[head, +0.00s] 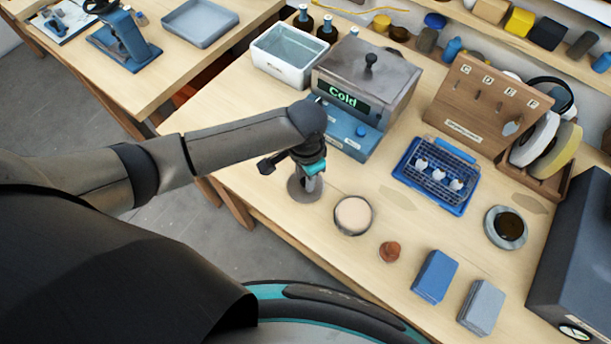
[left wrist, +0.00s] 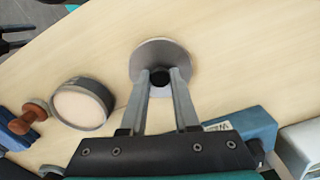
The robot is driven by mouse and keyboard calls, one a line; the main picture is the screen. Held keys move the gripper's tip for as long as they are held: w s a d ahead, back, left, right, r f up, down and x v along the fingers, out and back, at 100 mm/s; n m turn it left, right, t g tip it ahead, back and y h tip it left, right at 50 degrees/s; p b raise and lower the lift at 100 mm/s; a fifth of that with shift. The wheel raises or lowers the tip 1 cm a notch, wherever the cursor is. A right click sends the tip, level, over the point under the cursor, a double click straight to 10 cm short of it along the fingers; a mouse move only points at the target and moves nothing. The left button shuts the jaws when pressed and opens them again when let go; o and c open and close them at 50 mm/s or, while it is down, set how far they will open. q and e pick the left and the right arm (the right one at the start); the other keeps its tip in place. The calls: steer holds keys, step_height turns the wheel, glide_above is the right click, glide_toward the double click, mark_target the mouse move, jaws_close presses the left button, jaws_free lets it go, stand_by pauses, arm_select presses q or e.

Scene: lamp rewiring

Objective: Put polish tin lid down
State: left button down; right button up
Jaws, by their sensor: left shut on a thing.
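The polish tin lid (head: 303,190) is a round grey disc with a dark knob in its middle. My left gripper (head: 311,177) points down over it, shut on the knob. In the left wrist view the fingers (left wrist: 160,78) close on the knob above the lid (left wrist: 146,52). The lid is flat at or just above the table; I cannot tell whether it touches. The open polish tin (head: 353,215), with pale cream polish inside, stands to the right of the lid, apart from it. It also shows in the left wrist view (left wrist: 80,104).
A blue-based heater box reading "Cold" (head: 347,95) stands behind the gripper. A brown wooden-handled piece (head: 389,252), blue block (head: 435,277) and grey block (head: 481,305) lie right of the tin. A blue rack (head: 435,174) is farther back. Bare wooden table (head: 240,155) surrounds the lid.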

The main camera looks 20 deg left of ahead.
arm_select(q)
steer(key=c, duration=0.7)
jaws_free()
steer(key=shift+f, duration=0.1)
steer(key=shift+o, duration=0.2)
step_height(320, 180, up, 12)
steer(key=p, duration=0.2)
